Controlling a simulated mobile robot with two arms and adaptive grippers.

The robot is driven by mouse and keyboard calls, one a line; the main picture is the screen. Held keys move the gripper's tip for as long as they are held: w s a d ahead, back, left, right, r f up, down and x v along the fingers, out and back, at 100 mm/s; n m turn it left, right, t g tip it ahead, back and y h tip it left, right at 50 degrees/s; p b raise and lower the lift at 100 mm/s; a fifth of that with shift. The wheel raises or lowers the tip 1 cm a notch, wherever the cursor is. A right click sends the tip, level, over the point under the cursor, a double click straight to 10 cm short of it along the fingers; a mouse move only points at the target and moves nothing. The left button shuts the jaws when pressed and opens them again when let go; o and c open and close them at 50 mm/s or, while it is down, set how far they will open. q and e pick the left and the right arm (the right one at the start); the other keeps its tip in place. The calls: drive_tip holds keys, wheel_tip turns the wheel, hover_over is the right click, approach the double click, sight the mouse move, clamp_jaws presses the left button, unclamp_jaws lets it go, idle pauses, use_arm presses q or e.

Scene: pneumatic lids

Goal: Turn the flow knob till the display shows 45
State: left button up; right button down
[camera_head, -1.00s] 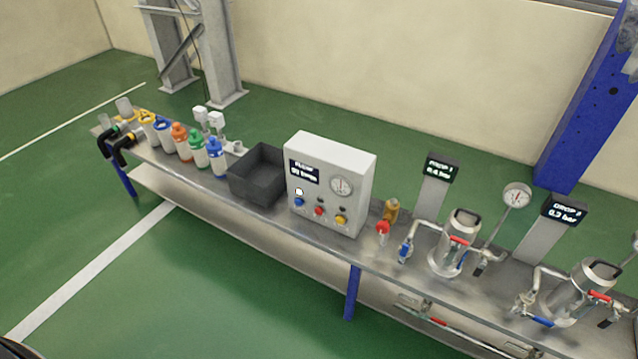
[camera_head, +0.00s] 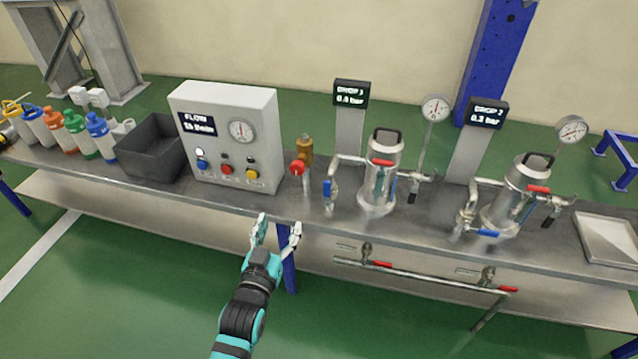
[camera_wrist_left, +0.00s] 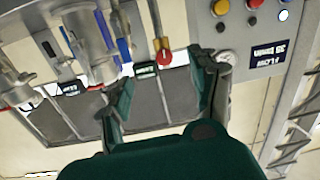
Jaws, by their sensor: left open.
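The white control box (camera_head: 225,135) stands on the bench with a dark FLOW display (camera_head: 197,124); its number is too blurred to read surely. To its right, a brass valve (camera_head: 304,148) carries a red knob (camera_head: 298,168), which I take as the flow knob. The red knob also shows in the left wrist view (camera_wrist_left: 164,57), beyond the fingers. My left gripper (camera_head: 279,224) is open and empty, near the bench's front edge, apart from the knob and nearer to me. My right gripper is out of view.
A round gauge (camera_head: 241,131) and coloured buttons are on the box. Right of the valve stand steel filter vessels (camera_head: 381,175) with pipes, levers and DROP displays (camera_head: 351,94). A dark bin (camera_head: 152,148) and several bottles are at left. A pipe with red levers runs below the bench edge.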

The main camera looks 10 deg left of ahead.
use_arm(q)
drive_tip(key=r, duration=0.2)
drive_tip(key=b, duration=0.3)
approach(296, 170)
drive_tip(key=shift+t, duration=0.3)
drive_tip(key=w, duration=0.9)
drive_tip(key=shift+w+f, duration=0.1)
drive_tip(key=shift+f, duration=0.25)
drive_tip(key=shift+w, duration=0.8)
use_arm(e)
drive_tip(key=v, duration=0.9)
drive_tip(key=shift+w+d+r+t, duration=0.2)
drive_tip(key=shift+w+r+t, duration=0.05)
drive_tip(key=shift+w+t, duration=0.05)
use_arm(q)
drive_tip(key=c, duration=1.2)
drive_tip(key=shift+r, duration=0.1)
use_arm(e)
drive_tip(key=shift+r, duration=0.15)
